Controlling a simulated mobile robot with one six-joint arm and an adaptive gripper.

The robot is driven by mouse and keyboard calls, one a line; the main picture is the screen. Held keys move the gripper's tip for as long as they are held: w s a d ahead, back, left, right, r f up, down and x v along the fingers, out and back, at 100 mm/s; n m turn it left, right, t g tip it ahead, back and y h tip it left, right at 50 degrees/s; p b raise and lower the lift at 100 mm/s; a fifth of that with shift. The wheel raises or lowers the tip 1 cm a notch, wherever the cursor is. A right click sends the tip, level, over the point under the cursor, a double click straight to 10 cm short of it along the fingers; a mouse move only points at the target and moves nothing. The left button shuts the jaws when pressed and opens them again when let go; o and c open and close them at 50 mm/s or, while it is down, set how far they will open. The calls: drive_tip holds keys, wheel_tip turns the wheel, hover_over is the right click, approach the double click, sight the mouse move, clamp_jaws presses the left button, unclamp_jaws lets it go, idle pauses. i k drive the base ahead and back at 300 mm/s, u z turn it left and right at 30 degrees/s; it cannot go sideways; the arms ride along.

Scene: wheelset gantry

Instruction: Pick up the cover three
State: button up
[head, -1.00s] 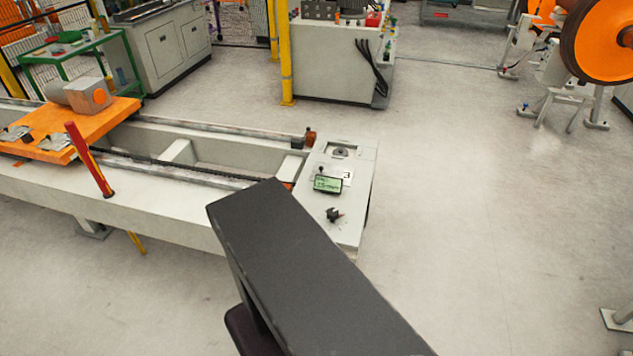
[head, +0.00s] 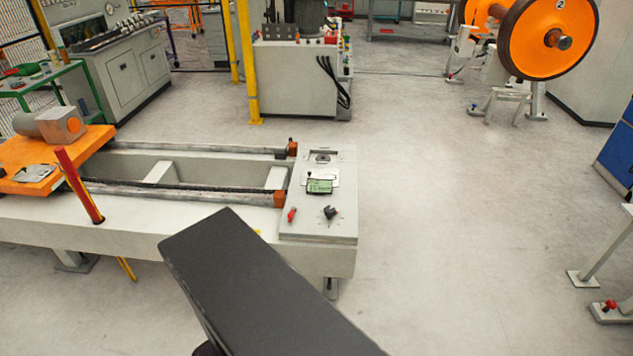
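I cannot make out a part that is clearly cover three. A pale end panel (head: 340,222) of the long gantry bed bears a small green display (head: 319,186), a pale plate (head: 331,174) partly behind the display, a red knob (head: 292,214) and a black knob (head: 330,212). My gripper is not in view. A dark grey slab of my own body fills the bottom centre and hides part of the bed's front and the floor.
An orange plate (head: 98,146) with metal parts and a red post (head: 78,185) stand at the left. A grey cabinet (head: 290,82) and yellow post (head: 248,70) are behind. An orange wheel (head: 530,38) marked 2 is at upper right. Floor (head: 440,190) right of the bed is clear.

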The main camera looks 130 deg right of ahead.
sight(318, 173)
drive_tip(key=u, duration=1.15)
drive_tip(key=k, duration=0.1)
drive_tip(key=z, duration=3.5)
drive_tip(key=k, duration=0.2)
drive_tip(key=z, duration=1.4)
drive_tip(key=i, duration=0.15)
drive_tip(key=z, duration=0.2)
